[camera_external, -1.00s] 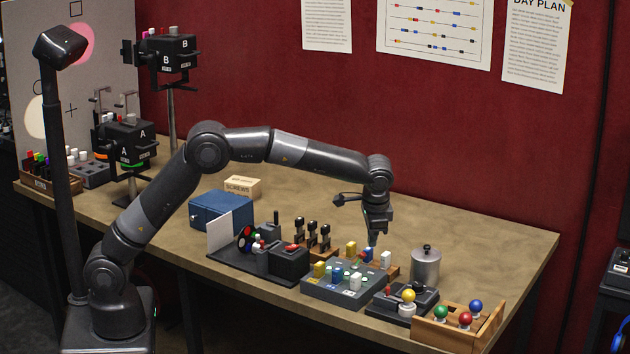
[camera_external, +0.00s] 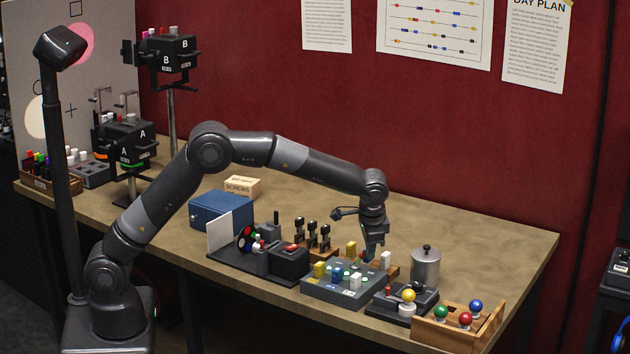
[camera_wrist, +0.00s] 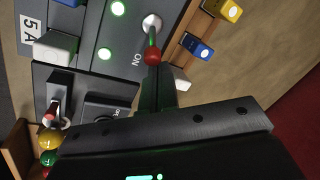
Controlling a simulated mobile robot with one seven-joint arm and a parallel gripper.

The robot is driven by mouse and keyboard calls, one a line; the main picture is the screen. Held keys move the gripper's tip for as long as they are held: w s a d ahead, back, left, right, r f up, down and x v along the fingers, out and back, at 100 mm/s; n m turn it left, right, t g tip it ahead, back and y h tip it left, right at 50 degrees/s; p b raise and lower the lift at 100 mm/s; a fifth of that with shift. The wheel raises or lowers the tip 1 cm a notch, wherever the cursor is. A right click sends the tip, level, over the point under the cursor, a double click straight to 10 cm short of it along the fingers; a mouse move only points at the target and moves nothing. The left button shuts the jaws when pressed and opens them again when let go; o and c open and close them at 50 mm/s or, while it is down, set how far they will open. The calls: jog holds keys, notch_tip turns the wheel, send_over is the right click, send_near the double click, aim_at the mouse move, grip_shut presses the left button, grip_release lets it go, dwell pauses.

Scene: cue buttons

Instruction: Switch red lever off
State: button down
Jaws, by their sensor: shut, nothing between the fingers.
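In the wrist view a red-knobbed lever (camera_wrist: 152,55) rises from a round white base on a grey panel (camera_wrist: 95,30). Its knob leans toward the printed word ON. My gripper (camera_wrist: 158,88) is shut and empty, its fingertips close below the knob in the picture; I cannot tell if they touch it. In the external view my gripper (camera_external: 371,256) is low over the back right part of the grey panel (camera_external: 322,289), and the red lever cannot be made out there.
Green lights (camera_wrist: 112,35) glow on the panel. Yellow, blue (camera_wrist: 196,46) and white (camera_wrist: 175,78) blocks stand close by. A black lever unit (camera_external: 420,300), a tray of coloured balls (camera_external: 425,328) and a metal canister (camera_external: 426,268) lie to the right.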

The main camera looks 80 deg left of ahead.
jog(key=shift+s+a+r+t+h, duration=0.2)
jog(key=shift+s+a+t+h, duration=0.1)
jog(key=shift+t+h, duration=0.15)
jog(key=shift+s+a+r+n+t+h, duration=0.3)
jog(key=shift+s+a+t+h, duration=0.25)
jog(key=shift+t+h, duration=0.2)
jog(key=shift+s+a+t+h, duration=0.8)
jog(key=shift+a+t+h, duration=0.1)
jog(key=shift+t+h, duration=0.35)
jog(key=shift+d+r, duration=0.1)
jog(key=shift+r, duration=0.75)
jog(key=shift+r, duration=0.1)
